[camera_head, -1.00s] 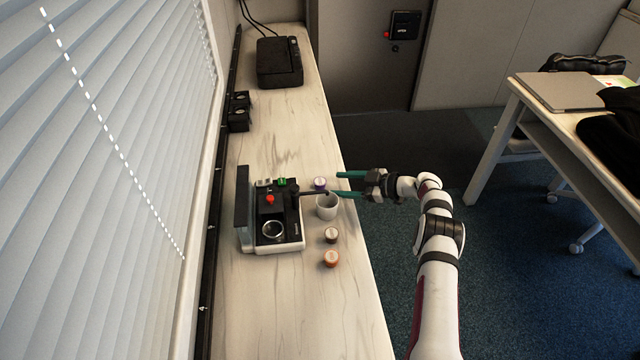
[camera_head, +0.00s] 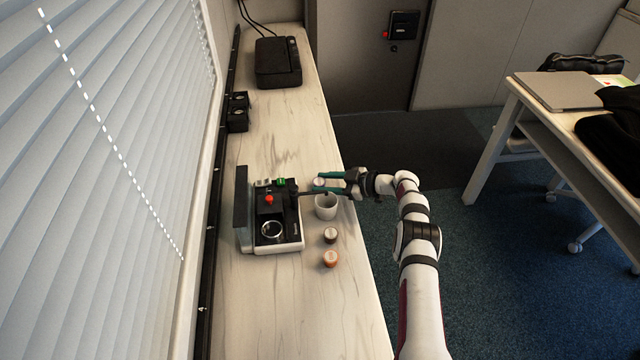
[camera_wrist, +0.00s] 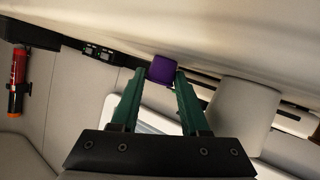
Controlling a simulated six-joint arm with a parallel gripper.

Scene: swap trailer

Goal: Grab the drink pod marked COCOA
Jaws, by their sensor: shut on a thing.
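A purple drink pod (camera_wrist: 161,70) is between my green fingertips in the wrist view. In the head view my gripper (camera_head: 318,183) is shut on this pod at the counter's right edge, just behind the white cup. The pod's body is mostly hidden there, and only its pale top shows between the fingers. Two more pods stand in front of the cup: a brown one (camera_head: 331,235) and an orange-brown one (camera_head: 330,259). The lettering on the pods is too small to read, so I cannot tell which says COCOA.
The white cup (camera_head: 326,207) stands close beside my fingers. The coffee machine (camera_head: 273,228) is to the left. The counter's front part is clear.

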